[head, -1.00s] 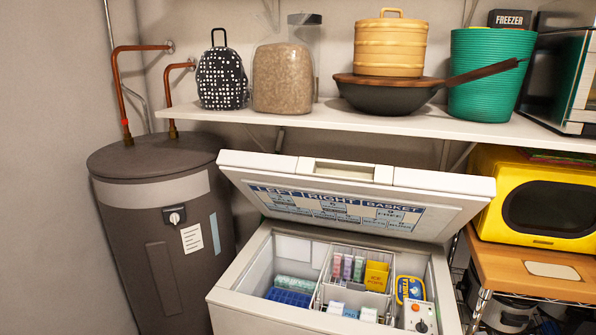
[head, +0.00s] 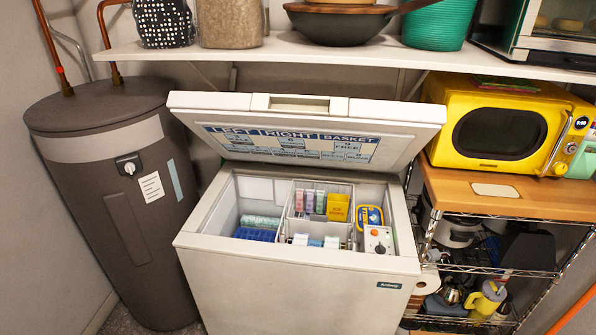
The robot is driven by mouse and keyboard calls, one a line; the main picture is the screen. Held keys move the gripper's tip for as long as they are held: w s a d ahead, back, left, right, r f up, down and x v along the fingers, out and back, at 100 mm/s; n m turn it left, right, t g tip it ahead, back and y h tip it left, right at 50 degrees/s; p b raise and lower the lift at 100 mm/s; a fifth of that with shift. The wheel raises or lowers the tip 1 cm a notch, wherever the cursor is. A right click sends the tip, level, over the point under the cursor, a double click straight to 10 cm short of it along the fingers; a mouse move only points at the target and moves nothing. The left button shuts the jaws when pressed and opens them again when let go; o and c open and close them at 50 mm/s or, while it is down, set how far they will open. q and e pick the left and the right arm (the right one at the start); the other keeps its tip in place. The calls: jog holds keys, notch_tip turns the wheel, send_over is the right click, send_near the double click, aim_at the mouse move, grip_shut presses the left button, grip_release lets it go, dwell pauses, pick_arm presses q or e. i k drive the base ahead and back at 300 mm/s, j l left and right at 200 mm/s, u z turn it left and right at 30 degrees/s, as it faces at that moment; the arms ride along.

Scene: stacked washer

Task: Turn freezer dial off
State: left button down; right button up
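The white chest freezer (head: 290,286) stands in the middle of the head view with its lid (head: 305,129) tilted up. A light control box (head: 378,240) sits inside at the right end. It carries an orange-red knob (head: 375,232) and a small dark knob below it; which one is the dial, and its setting, are too small to tell. Coloured packs (head: 310,201), a yellow box (head: 338,207) and blue trays (head: 255,235) lie inside the freezer. Neither gripper is in view.
A dark water heater (head: 120,200) with its own white dial (head: 129,166) stands to the left. A wire rack (head: 470,268) with a wooden top holds a yellow microwave (head: 497,126) on the right. A loaded white shelf (head: 290,49) spans above the lid.

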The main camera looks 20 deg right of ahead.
aim_at(380, 250)
jog(key=z, duration=1.45)
